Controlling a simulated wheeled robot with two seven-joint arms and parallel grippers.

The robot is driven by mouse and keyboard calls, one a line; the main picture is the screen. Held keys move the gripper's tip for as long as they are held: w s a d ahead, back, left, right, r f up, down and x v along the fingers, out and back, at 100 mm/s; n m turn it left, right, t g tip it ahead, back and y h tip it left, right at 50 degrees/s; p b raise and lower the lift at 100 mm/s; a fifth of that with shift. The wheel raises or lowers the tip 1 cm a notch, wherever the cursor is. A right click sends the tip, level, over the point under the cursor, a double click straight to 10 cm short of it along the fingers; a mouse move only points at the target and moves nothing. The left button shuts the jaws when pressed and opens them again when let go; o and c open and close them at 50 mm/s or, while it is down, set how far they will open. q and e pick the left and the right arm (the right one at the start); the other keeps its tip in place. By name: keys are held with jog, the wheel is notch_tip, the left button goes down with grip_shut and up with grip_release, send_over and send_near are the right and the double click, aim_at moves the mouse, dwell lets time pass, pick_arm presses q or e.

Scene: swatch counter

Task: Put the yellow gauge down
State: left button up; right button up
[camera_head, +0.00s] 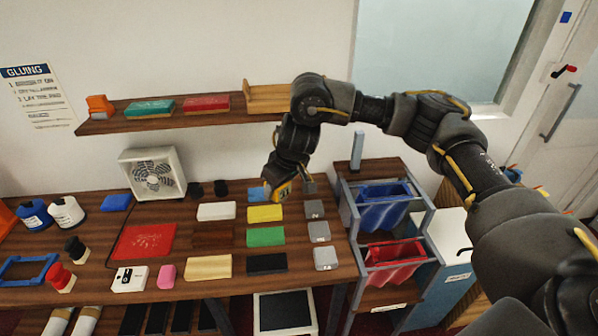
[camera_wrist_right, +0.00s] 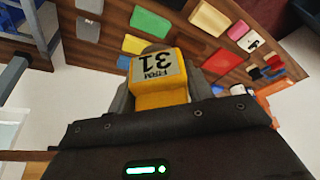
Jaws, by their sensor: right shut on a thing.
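The yellow gauge (camera_head: 281,194) is held above the back right part of the wooden counter (camera_head: 345,268). It also shows in the right wrist view as a yellow block (camera_wrist_right: 161,98) with a grey label reading "FIRM 31", upside down there. My right gripper (camera_head: 288,187) is shut on it, with dark fingers on both sides of the block in the wrist view. In the head view the gripper partly hides the gauge, and I cannot tell the exact gap to the counter. My left gripper is not in view.
Below lie coloured swatches: yellow (camera_head: 265,213), green (camera_head: 265,236), black (camera_head: 267,263), white (camera_head: 216,211) and others. Grey numbered blocks (camera_head: 319,232) line the right side. A fan (camera_head: 153,173) stands at the back, under a shelf (camera_head: 170,116). Blue (camera_head: 383,204) and red (camera_head: 394,262) bins stand right.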

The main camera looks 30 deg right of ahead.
jog(key=s+a+f+n+g+y+b, duration=0.1)
jog(key=s+n, duration=0.3)
jog(key=s, duration=0.4)
jog(key=shift+s+a+n, duration=0.2)
jog(key=shift+a+n, duration=0.1)
jog(key=shift+a, duration=0.1)
jog(key=shift+n+y, duration=0.3)
jog(key=shift+n, duration=0.4)
jog(key=s+f+b, duration=0.1)
jog(key=s+d+f+b, duration=0.1)
jog(key=f+b, duration=0.1)
jog(key=s+f+b, duration=0.1)
jog(key=s+f, duration=0.1)
jog(key=shift+d+f+b, duration=0.25)
jog(key=shift+d+b, duration=0.05)
jog(key=shift+b, duration=0.05)
notch_tip(320, 180, down, 9)
jog(key=s+b, duration=0.2)
jog(key=b, duration=0.6)
jog(key=shift+d+n+g, duration=0.3)
jog(key=shift+s+d+f+b, duration=0.1)
jog(key=shift+d+f+b, duration=0.1)
jog(key=shift+b, duration=0.15)
